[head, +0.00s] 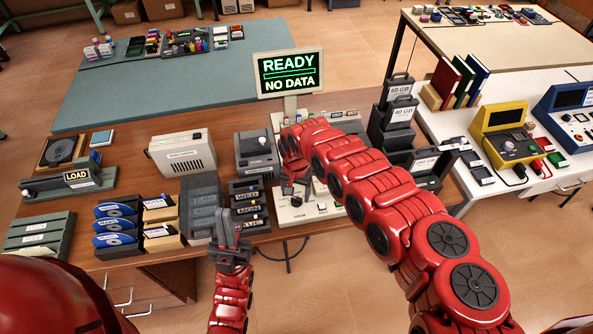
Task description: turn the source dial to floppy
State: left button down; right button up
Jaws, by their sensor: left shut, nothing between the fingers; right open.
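A cream control box (292,217) stands at the front edge of the wooden desk, with small lettering along its front. My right arm crosses over it and hides much of its top, so I cannot read where the source dial points. My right gripper (296,190) is open, pointing down just over the box; whether it touches the dial is hidden. My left gripper (232,238) is shut and empty, in front of the desk edge, left of the box. A screen (289,74) behind reads READY, NO DATA.
Drives labelled WED, MON and TUE (247,196) stand close left of the box. Blue discs (117,225) in holders and a grey case (200,208) are further left. Dark blocks marked in GB (398,114) stand right of my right arm. A cable hangs below the box.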

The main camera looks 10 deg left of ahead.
aim_at(296, 198)
notch_tip(296, 198, up, 16)
jog(key=b, duration=0.2)
jog(key=shift+f, duration=0.25)
jog(key=shift+d, duration=0.1)
